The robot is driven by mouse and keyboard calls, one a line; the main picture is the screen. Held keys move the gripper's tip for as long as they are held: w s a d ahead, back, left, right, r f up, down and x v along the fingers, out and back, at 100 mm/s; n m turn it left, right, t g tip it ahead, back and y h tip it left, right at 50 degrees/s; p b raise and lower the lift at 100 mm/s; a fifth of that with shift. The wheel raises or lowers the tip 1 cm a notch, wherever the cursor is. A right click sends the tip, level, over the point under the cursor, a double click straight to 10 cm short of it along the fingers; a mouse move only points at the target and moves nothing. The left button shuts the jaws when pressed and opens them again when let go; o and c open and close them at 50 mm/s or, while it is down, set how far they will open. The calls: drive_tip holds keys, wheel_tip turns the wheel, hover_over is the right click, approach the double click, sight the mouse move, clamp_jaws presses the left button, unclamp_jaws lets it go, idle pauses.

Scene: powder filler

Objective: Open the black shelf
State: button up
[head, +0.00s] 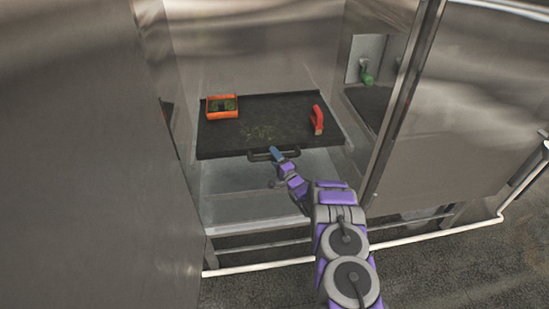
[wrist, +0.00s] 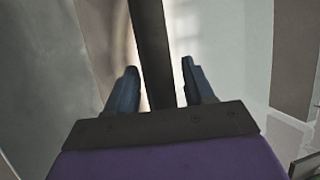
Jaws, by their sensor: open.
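The black shelf (head: 262,122) is a flat dark tray inside a metal cabinet, with a black handle (head: 262,155) on its front edge. My gripper (head: 276,151) is at the right part of this handle in the head view. In the wrist view my gripper (wrist: 160,85) has its two blue-grey fingers apart, with a dark bar (wrist: 152,50), likely the handle, running between them. A gap shows on the right of the bar; contact with the fingers cannot be told.
An orange box (head: 222,100) with dark contents and a red object (head: 317,120) stand on the shelf. A metal panel (head: 90,150) is on the left and another metal panel (head: 460,100) on the right. A white pipe (head: 400,238) runs low across the front.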

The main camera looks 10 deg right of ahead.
drive_tip(key=shift+d, duration=0.2)
drive_tip(key=c, duration=0.4)
clamp_jaws()
drive_tip(key=shift+s+f, duration=0.1)
drive_tip(key=shift+s, duration=0.1)
